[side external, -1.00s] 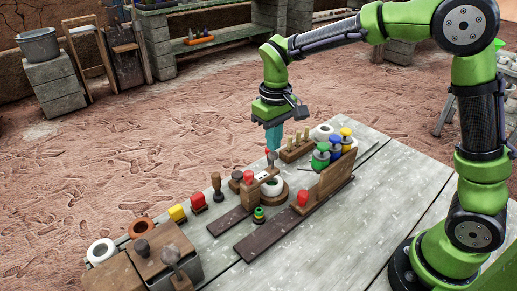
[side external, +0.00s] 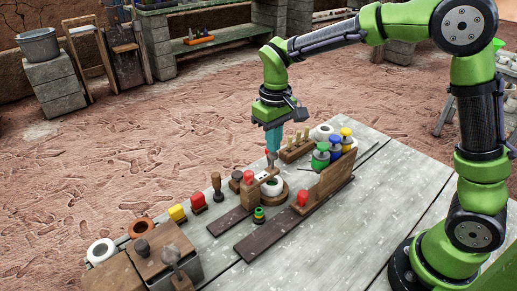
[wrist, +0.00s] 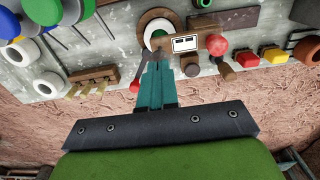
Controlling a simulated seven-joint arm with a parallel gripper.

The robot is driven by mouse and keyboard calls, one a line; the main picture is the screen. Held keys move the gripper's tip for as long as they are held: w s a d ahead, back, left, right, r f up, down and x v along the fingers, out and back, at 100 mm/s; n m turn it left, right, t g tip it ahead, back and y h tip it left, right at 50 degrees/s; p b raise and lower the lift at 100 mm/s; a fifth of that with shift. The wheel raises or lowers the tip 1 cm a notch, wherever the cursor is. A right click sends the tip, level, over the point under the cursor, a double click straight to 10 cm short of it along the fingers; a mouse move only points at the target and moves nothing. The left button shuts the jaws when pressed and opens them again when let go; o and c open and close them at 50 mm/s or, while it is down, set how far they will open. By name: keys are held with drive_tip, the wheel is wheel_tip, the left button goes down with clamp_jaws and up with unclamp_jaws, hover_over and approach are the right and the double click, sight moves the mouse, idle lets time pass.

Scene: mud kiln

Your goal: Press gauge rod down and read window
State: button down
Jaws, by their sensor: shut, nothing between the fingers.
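The gauge (side external: 252,190) is a wooden block with a pale window strip on the table, beside a white ring (side external: 272,187) on a round brown base. In the wrist view the window (wrist: 184,43) shows as a white panel with dark marks, too small to read. A thin red-ended piece, perhaps the rod (side external: 271,160), shows just under the fingertips. I cannot tell whether they touch. In the wrist view a red piece (wrist: 137,78) shows left of the fingers.
A wooden rack with green, blue and yellow knobs (side external: 335,150) stands to the right. A peg block (side external: 296,147) is behind. Red and yellow blocks (side external: 177,213) and a dark-handled stamp (side external: 216,186) lie left. Dark boards (side external: 270,243) lie in front. The right of the table is clear.

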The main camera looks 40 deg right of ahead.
drive_tip(key=shift+f, duration=1.9)
drive_tip(key=shift+r, duration=4.1)
drive_tip(key=shift+w, duration=0.15)
drive_tip(key=shift+s+f, duration=0.45)
drive_tip(key=shift+f, duration=0.15)
drive_tip(key=s+d+r+m+t+y, duration=0.1)
drive_tip(key=s+d+r+m+t, duration=0.1)
drive_tip(key=s, duration=0.6)
drive_tip(key=s+d+r+m+t+y, duration=0.1)
drive_tip(key=s+r+t, duration=0.3)
drive_tip(key=s, duration=0.5)
drive_tip(key=shift+s+d+m+t, duration=0.15)
drive_tip(key=shift+d+m+t, duration=0.2)
drive_tip(key=shift+m+t, duration=0.2)
